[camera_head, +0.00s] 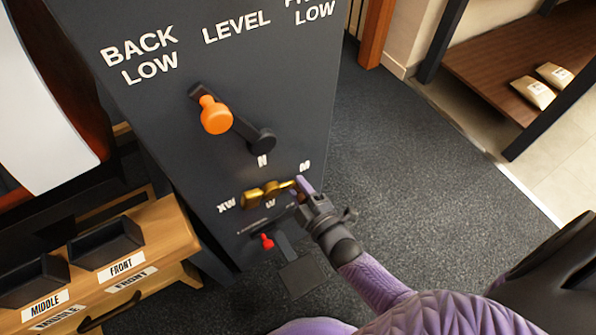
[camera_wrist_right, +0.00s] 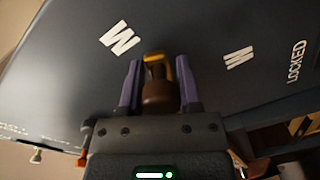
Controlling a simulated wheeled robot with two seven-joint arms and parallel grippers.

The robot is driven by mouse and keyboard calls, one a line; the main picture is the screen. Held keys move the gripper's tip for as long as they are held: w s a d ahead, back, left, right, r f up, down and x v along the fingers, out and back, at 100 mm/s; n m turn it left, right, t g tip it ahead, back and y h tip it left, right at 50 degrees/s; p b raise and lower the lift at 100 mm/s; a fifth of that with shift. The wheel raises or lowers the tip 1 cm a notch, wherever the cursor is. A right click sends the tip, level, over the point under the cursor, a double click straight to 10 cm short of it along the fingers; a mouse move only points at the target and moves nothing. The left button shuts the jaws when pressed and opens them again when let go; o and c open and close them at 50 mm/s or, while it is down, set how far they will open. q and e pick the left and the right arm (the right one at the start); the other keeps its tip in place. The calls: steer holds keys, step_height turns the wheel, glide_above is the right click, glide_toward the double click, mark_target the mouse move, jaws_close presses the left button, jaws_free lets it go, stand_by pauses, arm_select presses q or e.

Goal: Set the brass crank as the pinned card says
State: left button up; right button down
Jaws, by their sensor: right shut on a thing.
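The brass crank (camera_head: 271,190) is on the front of a dark panel (camera_head: 190,150), among the labels N, M, W and XW. My right gripper (camera_head: 303,190) is at the crank's right end and shut on its handle. In the right wrist view the brown handle (camera_wrist_right: 158,98) sits between the purple fingers (camera_wrist_right: 160,88), with the brass arm (camera_wrist_right: 156,67) beyond it. There the handle lies between the letters W and M. The fingers partly hide the crank's end. The pinned card is not in view. My left gripper is not in view.
Above the crank is an orange-knobbed lever (camera_head: 215,115) under the BACK LOW, LEVEL and FRONT LOW lettering. Below it is a small red-tipped lever (camera_head: 267,241). A wooden cabinet (camera_head: 150,250) with black trays stands left. Open floor (camera_head: 420,170) lies right.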

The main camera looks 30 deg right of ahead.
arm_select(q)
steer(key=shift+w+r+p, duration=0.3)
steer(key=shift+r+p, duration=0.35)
arm_select(e)
steer(key=shift+d+r+n, duration=0.1)
steer(key=shift+r+n, duration=0.35)
steer(key=shift+n, duration=0.35)
steer(key=shift+r+n, duration=0.4)
steer(key=shift+n, duration=0.4)
steer(key=shift+c, duration=1.5)
jaws_free()
steer(key=shift+s+r, duration=0.1)
steer(key=shift+s, duration=0.2)
arm_select(q)
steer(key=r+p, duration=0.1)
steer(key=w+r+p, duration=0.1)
steer(key=p, duration=0.1)
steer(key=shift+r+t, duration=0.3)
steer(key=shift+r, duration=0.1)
arm_select(e)
steer(key=s, duration=0.9)
steer(key=shift+s+d+r, duration=0.15)
